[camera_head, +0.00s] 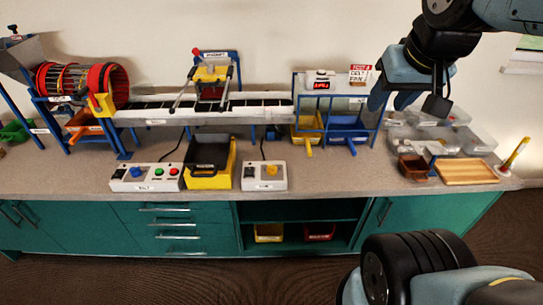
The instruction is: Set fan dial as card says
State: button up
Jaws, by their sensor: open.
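A white control box (264,176) stands at the front edge of the counter, right of the middle. It bears a yellow dial (271,170) and a dark switch; its label and dial setting are too small to read. A white card (359,74) with red and black print stands at the top of the blue-framed station; "FAN" seems to be on its lower line, but any number is unclear. My gripper (408,102) is open and empty at the upper right, its fingers pointing down. It is in the air, right of the card and well away from the yellow dial.
Another control box (147,177) has a blue dial and red and green buttons. A yellow bin with a black tray (211,162) stands between the boxes. A conveyor (160,112) runs behind. Clear trays (430,135) and a wooden tray (466,171) lie right. Cables run behind both boxes.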

jog(key=o, duration=0.3)
jog(key=shift+w+a, duration=0.1)
jog(key=shift+w, duration=0.25)
jog(key=shift+o, duration=0.4)
jog(key=w+a+f+n+g, duration=0.1)
jog(key=w+a+f+n, duration=0.1)
jog(key=w, duration=0.6)
jog(key=a+n, duration=0.1)
jog(key=n, duration=0.1)
jog(key=shift+w+a+f+n+g+h, duration=0.2)
jog(key=shift+f+n+g+h, duration=0.1)
jog(key=shift+f, duration=0.1)
jog(key=n+g, duration=0.4)
jog(key=n, duration=0.9)
send_over(272, 166)
notch_tip(272, 166, down, 24)
jog(key=r, duration=0.1)
notch_tip(272, 166, down, 14)
jog(key=shift+r, duration=0.1)
jog(key=shift+c, duration=0.2)
